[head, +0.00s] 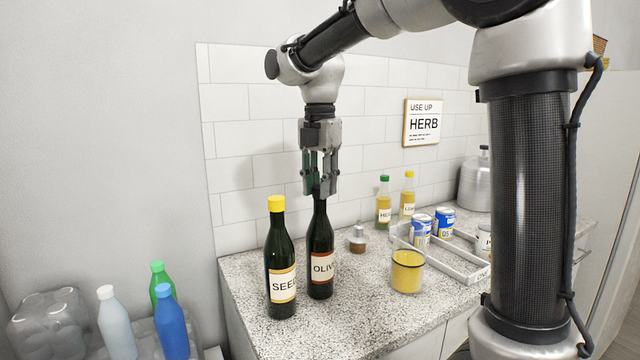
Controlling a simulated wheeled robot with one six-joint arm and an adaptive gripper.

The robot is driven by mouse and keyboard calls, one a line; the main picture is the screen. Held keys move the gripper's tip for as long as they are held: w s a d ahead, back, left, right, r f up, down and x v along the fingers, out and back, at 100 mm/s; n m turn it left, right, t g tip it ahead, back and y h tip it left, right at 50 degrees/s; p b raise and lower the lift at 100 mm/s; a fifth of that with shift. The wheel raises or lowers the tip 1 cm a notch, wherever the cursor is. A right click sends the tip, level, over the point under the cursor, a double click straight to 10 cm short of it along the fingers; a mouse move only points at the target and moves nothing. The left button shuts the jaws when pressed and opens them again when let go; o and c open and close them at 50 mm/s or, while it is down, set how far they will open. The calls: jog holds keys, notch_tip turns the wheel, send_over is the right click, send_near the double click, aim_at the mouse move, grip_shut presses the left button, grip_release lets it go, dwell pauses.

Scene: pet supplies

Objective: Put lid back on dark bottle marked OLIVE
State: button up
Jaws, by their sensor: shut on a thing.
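The dark bottle marked OLIVE (320,245) stands upright near the front left of the speckled counter, its label partly turned away. My gripper (321,188) points straight down over the top of this bottle. Its fingers are shut on a small dark thing, seemingly the lid, right at the bottle's mouth. The fingers hide most of it, and I cannot tell whether it is seated on the neck.
A dark bottle marked SEED (281,262) with a yellow cap stands close on the left. A small silver-topped piece (357,240) and a yellow jar (407,272) are to the right. A grey tray (460,262) with cans lies beyond. The front counter is clear.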

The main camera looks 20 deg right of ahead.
jog(key=o, duration=0.8)
jog(key=o, duration=0.5)
jog(key=shift+r, duration=0.1)
jog(key=shift+r, duration=3.4)
grip_shut()
